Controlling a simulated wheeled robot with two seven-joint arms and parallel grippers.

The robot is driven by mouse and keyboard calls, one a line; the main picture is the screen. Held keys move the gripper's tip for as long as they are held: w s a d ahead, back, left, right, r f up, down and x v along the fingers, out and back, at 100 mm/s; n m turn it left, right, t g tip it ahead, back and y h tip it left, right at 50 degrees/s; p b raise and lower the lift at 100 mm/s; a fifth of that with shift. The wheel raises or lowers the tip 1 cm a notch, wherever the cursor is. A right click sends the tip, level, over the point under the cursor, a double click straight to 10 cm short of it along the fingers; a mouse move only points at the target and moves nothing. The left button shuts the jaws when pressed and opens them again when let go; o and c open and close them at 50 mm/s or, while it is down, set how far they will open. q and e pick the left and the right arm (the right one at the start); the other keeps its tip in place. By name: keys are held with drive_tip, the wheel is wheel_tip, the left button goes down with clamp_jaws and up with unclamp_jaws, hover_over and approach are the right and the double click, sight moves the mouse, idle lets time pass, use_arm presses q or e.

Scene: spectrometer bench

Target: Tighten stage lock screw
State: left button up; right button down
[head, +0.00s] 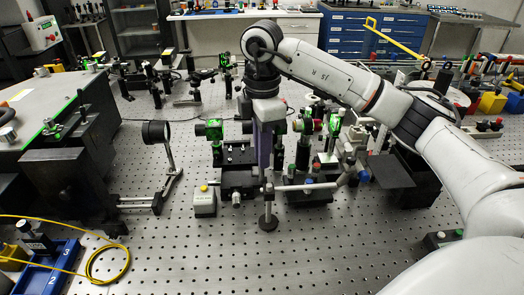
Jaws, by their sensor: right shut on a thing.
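My right arm reaches in from the right and bends down over the optical bench. My right gripper (266,172) points straight down at the right side of a dark translation stage (238,178). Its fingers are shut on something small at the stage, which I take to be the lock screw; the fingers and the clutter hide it. A silver micrometer knob (236,198) sticks out of the front of the stage. My left gripper is not in view.
A grey box with a yellow button (204,200) stands left of the stage. A post on a round base (268,222) stands close in front. Green-lit optic mounts (214,130) crowd behind. A yellow fibre (98,262) and blue tray (48,272) lie front left. The front middle of the perforated bench is clear.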

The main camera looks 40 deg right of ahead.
drive_tip(key=shift+d+r, duration=0.1)
drive_tip(key=c, duration=1.7)
unclamp_jaws()
drive_tip(key=shift+c, duration=0.2)
wheel_tip(320, 180, up, 10)
drive_tip(key=shift+r, duration=0.1)
